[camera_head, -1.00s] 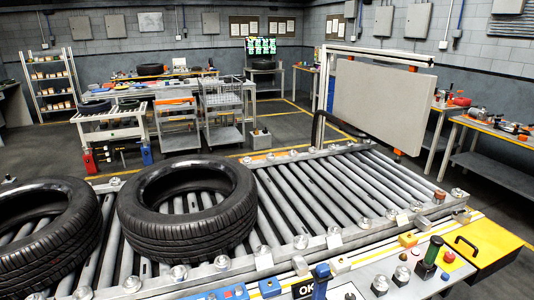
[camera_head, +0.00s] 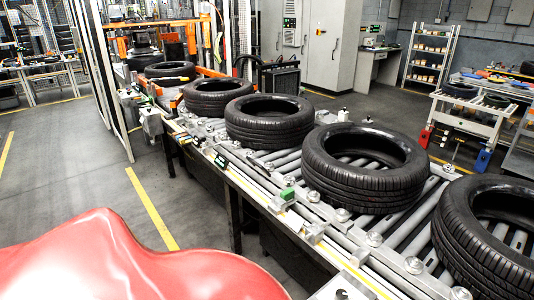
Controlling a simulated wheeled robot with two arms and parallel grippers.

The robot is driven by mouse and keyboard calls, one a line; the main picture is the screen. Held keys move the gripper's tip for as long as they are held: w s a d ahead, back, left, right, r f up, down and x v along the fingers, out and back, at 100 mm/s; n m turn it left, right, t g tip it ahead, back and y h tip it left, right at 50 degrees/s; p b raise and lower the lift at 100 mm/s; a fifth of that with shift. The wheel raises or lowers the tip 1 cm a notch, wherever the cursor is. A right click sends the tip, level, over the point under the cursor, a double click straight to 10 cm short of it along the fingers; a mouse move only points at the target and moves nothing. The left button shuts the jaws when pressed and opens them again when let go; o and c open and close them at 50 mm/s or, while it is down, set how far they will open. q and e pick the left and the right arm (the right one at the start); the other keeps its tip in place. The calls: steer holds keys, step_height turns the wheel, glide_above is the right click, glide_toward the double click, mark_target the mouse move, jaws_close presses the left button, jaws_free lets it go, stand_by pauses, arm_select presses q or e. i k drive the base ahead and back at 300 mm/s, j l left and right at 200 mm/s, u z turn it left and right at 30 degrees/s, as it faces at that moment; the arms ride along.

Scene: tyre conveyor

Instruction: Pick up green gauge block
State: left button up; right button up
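A small green piece (camera_head: 288,194) sits on the near rail of the roller conveyor, near the picture's middle. It is too small for me to tell whether it is the green gauge block. No other clear candidate for the block shows. Neither of my grippers is in view.
Several black tyres, one at the middle right (camera_head: 365,165), lie flat along the roller conveyor (camera_head: 400,222). An orange-framed machine (camera_head: 190,45) stands at its far end. A fence post (camera_head: 108,85) stands at the left. The grey floor (camera_head: 65,165) left of the conveyor is clear.

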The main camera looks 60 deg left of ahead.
mark_target(287, 195)
steer(key=u, duration=1.8)
steer(key=i+j+z, duration=0.15)
steer(key=j+z, duration=0.2)
steer(key=z, duration=0.15)
steer(key=i+j+z, duration=0.1)
steer(key=j+z, duration=0.85)
steer(key=j, duration=2.1)
steer(key=i+j, duration=0.1)
steer(key=j, duration=0.35)
steer(key=i+j, duration=0.1)
steer(key=j, duration=0.3)
steer(key=i+j, duration=0.1)
steer(key=j, duration=0.35)
steer(key=i, duration=0.15)
